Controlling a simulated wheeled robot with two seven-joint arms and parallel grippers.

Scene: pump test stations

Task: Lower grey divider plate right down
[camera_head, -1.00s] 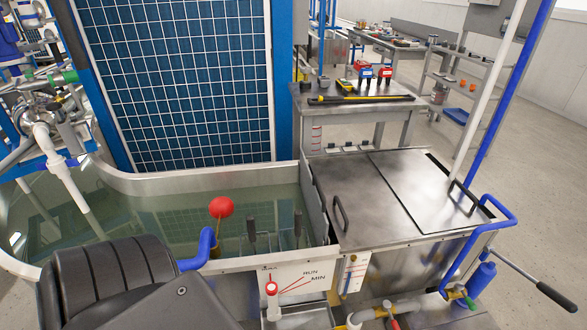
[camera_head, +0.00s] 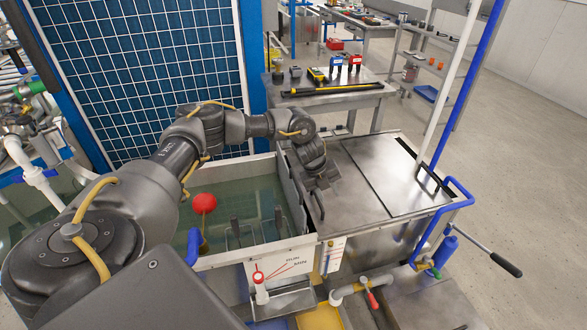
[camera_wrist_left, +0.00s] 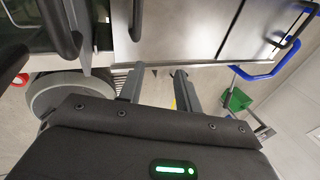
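A grey plate (camera_head: 293,198), which I take to be the divider plate, stands upright along the right side of the water tank, its top edge above the water. My left arm reaches over the tank from the left. My left gripper (camera_head: 326,186) is above the near left part of the steel cover, just right of the plate and close to a black bar handle (camera_head: 317,208). In the left wrist view the two fingers (camera_wrist_left: 158,70) are apart with nothing between them. The plate's lower part is hidden. My right gripper is not in view.
A red ball float (camera_head: 204,203) and dark upright handles stand in the tank. The steel cover (camera_head: 385,175) has bar handles. A blue pipe rail (camera_head: 455,205) edges its right side. A bench (camera_head: 345,97) with tools stands behind. Open floor lies to the right.

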